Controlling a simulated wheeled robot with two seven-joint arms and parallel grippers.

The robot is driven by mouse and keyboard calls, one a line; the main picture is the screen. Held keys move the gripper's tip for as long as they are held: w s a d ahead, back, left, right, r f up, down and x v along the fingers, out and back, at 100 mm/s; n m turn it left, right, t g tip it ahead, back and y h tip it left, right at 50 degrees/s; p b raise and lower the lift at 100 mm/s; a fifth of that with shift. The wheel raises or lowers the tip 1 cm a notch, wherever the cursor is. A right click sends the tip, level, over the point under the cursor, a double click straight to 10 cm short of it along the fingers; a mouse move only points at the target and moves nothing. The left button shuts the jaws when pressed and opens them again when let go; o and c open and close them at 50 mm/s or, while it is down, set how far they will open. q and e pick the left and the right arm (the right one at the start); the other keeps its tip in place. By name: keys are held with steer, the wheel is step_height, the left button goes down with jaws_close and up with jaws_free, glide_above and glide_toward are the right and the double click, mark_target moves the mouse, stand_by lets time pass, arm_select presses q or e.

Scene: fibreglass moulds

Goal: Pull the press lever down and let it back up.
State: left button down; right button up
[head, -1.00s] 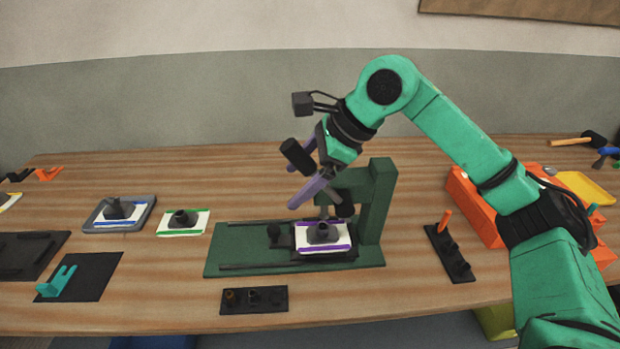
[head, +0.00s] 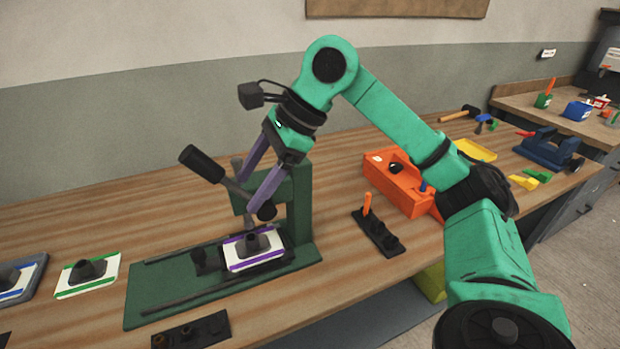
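The green press (head: 299,205) stands on the table with its long base (head: 140,303). Its lever (head: 201,163) has a black grip and a grey rod that slopes down to the right to a dark knob at the press head. The lever is raised and tilted to the left. My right gripper (head: 249,195), with purple fingers, is open beside the lever rod. The black grip is clear of the fingers, to their left. I cannot tell whether a finger touches the rod. A white plate with purple edges (head: 238,265) and a dark raised part lies under the press head. My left gripper is out of view.
A green-edged plate (head: 72,291) and a grey tray (head: 38,269) lie to the left. A black holder (head: 205,327) is in front. An orange box (head: 382,184) and a black rack (head: 388,243) stand to the right. The table between press and rack is clear.

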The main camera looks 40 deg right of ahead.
steer(key=s+d+b, duration=0.4)
steer(key=d, duration=0.4)
steer(key=shift+d, duration=0.4)
stand_by(0.5)
